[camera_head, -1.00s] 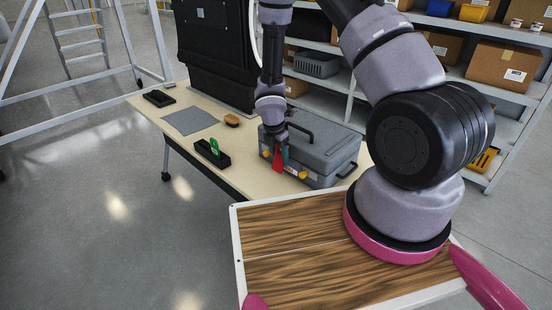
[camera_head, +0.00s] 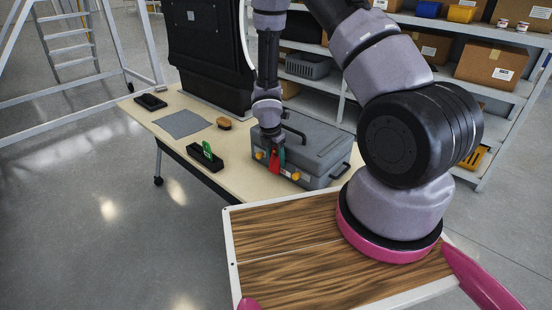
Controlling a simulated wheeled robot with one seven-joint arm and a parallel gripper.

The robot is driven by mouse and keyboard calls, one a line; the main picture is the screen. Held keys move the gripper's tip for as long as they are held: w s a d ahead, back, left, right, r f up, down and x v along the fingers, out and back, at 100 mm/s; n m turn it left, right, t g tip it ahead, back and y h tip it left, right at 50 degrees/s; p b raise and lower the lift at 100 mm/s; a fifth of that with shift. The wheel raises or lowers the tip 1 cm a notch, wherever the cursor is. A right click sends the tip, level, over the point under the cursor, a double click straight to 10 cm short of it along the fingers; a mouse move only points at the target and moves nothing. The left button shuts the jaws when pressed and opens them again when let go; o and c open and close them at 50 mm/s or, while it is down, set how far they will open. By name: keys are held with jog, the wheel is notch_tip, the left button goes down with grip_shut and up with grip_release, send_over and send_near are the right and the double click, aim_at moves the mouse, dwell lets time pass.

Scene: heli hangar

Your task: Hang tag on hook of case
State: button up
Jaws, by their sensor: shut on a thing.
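The grey case (camera_head: 318,146) lies shut on the table, with a dark handle and yellow-orange latches on its front face. My gripper (camera_head: 274,150) points down at the front left of the case and is shut on the red tag (camera_head: 274,163). The tag hangs in front of the case's front face, close to the left latch.
The table (camera_head: 171,143) also bears a black holder with a green tag (camera_head: 207,152), a brush (camera_head: 224,123), a grey mat (camera_head: 183,124) and a small black tray (camera_head: 150,102). A black panel stands behind. Shelves (camera_head: 400,103) with boxes stand at the right.

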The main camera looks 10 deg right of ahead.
jog(key=o, duration=1.4)
jog(key=shift+r, duration=0.15)
jog(key=s+d+r+m+t, duration=0.15)
jog(key=r+m, duration=0.35)
jog(key=r, duration=0.6)
jog(key=s+d+r+m, duration=0.2)
jog(key=r+m, duration=0.2)
jog(key=r, duration=0.8)
jog(key=s+d+r+m+t, duration=0.15)
jog(key=r+m, duration=0.35)
jog(key=r, duration=0.6)
jog(key=s+r+m+t+y, duration=0.3)
jog(key=s+r+m, duration=1.2)
jog(key=s+r, duration=0.1)
jog(key=shift+s+y, duration=0.3)
jog(key=shift+s, duration=0.1)
